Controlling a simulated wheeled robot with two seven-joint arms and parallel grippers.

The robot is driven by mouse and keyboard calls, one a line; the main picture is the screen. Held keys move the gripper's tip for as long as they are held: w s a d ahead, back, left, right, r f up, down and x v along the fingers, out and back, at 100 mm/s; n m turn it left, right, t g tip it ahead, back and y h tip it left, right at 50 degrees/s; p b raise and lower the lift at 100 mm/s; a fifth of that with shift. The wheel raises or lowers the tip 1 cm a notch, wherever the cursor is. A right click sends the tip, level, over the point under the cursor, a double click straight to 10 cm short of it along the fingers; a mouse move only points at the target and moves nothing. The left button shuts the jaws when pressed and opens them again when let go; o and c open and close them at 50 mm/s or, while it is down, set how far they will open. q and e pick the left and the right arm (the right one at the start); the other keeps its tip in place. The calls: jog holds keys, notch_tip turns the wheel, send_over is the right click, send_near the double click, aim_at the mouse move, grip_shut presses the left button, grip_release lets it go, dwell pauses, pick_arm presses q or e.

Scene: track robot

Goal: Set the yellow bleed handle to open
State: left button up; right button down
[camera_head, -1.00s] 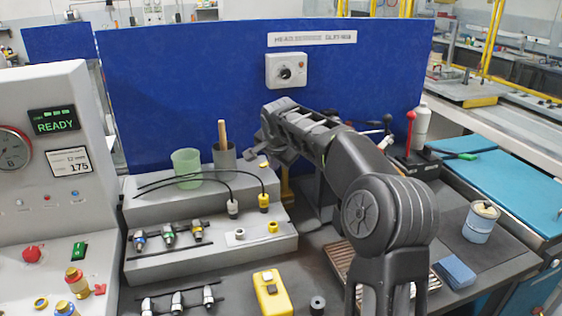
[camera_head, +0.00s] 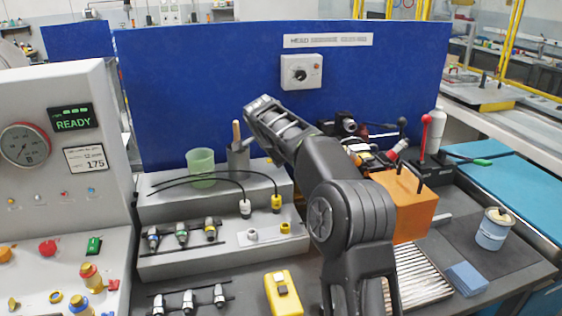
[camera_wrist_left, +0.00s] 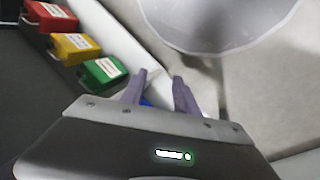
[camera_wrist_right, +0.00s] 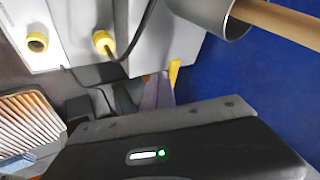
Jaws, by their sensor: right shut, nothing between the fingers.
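A yellow piece (camera_wrist_right: 174,72), perhaps the bleed handle, shows at the fingertips of my right gripper (camera_wrist_right: 158,78) in the right wrist view. Only part of it is visible, and I cannot tell its setting or whether the fingers touch it. The right gripper is shut with nothing held, close to the blue panel. In the head view my right forearm hides the fingers and the yellow piece. My left gripper (camera_wrist_left: 155,82) is open and empty in the left wrist view, away from the bench fittings.
A grey cup (camera_wrist_right: 205,12) with a wooden handle stands close to the right gripper; it also shows in the head view (camera_head: 238,160). An orange block (camera_head: 405,205) stands right of my arm. The blue panel (camera_head: 220,80) rises behind.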

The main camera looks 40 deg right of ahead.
jog(key=shift+s+d+f+b, duration=0.15)
jog(key=shift+s+d+b, duration=0.1)
jog(key=shift+s+b, duration=0.3)
pick_arm(q)
jog(key=shift+f, duration=0.7)
pick_arm(e)
jog(key=shift+s+d, duration=0.15)
